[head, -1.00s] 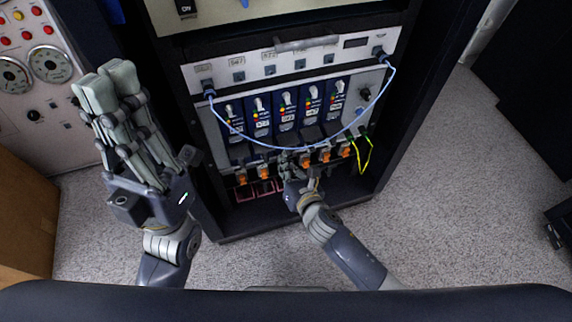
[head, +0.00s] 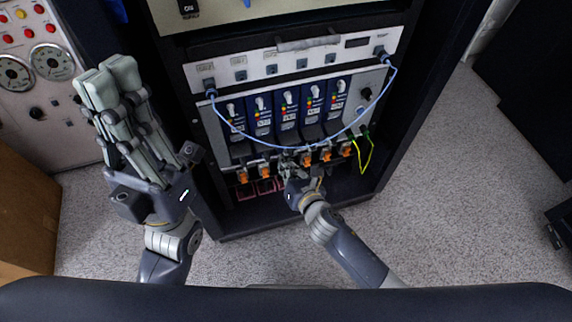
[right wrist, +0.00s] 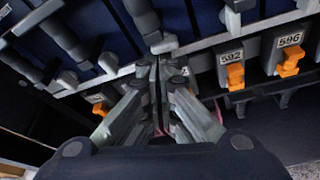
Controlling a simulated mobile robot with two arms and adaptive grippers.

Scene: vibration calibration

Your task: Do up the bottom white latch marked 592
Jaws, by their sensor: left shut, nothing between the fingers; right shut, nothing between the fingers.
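The mark 592 (right wrist: 230,56) shows in the right wrist view on a grey block with an orange lever (right wrist: 235,77) hanging below it. I cannot clearly see a white latch with that mark. My right gripper (right wrist: 160,64) is shut and empty, left of the 592 block, its tips close to the lower edge of the blue modules. In the head view, my right gripper (head: 287,163) is at the row of orange levers and hides part of it. My left gripper (head: 107,80) is shut and empty, raised left of the rack, away from it.
A block marked 596 (right wrist: 290,40) with its own orange lever stands right of 592. Blue modules (head: 289,108) with pale switches sit above. A blue cable (head: 262,143) loops across the rack front. A yellow-green cable (head: 366,158) hangs at the right. Carpet is clear right of the rack.

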